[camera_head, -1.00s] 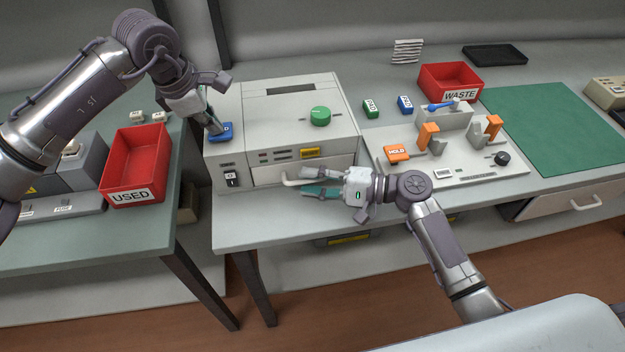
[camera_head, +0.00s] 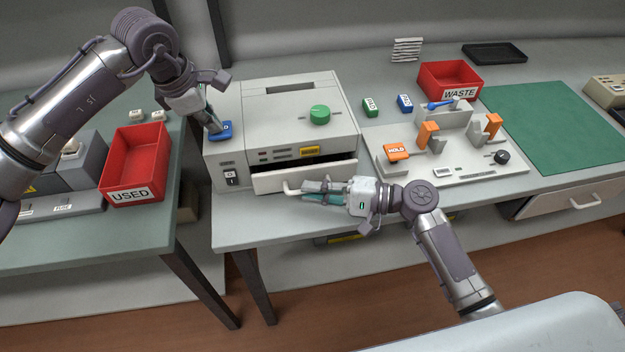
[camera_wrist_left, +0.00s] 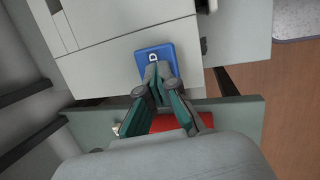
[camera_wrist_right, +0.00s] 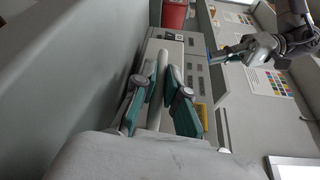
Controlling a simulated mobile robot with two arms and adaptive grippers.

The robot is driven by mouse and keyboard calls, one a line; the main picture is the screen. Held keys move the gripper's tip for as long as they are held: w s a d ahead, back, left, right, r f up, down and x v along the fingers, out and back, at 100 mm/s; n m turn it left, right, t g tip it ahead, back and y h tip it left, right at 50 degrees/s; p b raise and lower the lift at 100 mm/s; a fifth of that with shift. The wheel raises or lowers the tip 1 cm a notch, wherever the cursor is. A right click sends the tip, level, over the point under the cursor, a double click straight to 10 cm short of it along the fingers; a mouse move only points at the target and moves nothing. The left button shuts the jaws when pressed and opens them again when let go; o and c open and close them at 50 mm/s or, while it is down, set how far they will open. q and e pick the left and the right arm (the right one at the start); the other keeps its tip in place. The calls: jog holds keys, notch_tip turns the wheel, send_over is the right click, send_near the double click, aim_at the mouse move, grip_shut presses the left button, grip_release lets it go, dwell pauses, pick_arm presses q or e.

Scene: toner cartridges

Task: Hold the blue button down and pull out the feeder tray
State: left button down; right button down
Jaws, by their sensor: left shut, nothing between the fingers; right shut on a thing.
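The grey machine stands on the bench with a blue button (camera_head: 221,131) on its left top. My left gripper (camera_head: 215,127) is shut and empty, its fingertips on the button. In the left wrist view the closed fingertips (camera_wrist_left: 158,72) rest on the blue button (camera_wrist_left: 155,58). The feeder tray (camera_head: 300,176) is partly out of the machine's front, with a dark gap above it. My right gripper (camera_head: 318,190) is shut on the tray's pale bar handle (camera_head: 292,188). In the right wrist view the handle (camera_wrist_right: 161,66) lies between the fingers (camera_wrist_right: 155,85).
A red USED bin (camera_head: 135,170) stands on the side table at left. A fixture with an orange HOLD piece (camera_head: 396,151) sits right of the machine. A red WASTE bin (camera_head: 450,80) and green mat (camera_head: 552,128) are farther right. The bench edge lies close in front of the tray.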

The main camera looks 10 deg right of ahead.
pick_arm(q)
jog(key=shift+s+f, duration=0.1)
jog(key=shift+f, duration=0.1)
pick_arm(e)
jog(key=shift+s, duration=0.35)
jog(key=c, duration=1.2)
grip_release()
jog(key=v, duration=1.2)
pick_arm(q)
jog(key=shift+r, duration=0.1)
pick_arm(e)
jog(key=shift+r, duration=0.1)
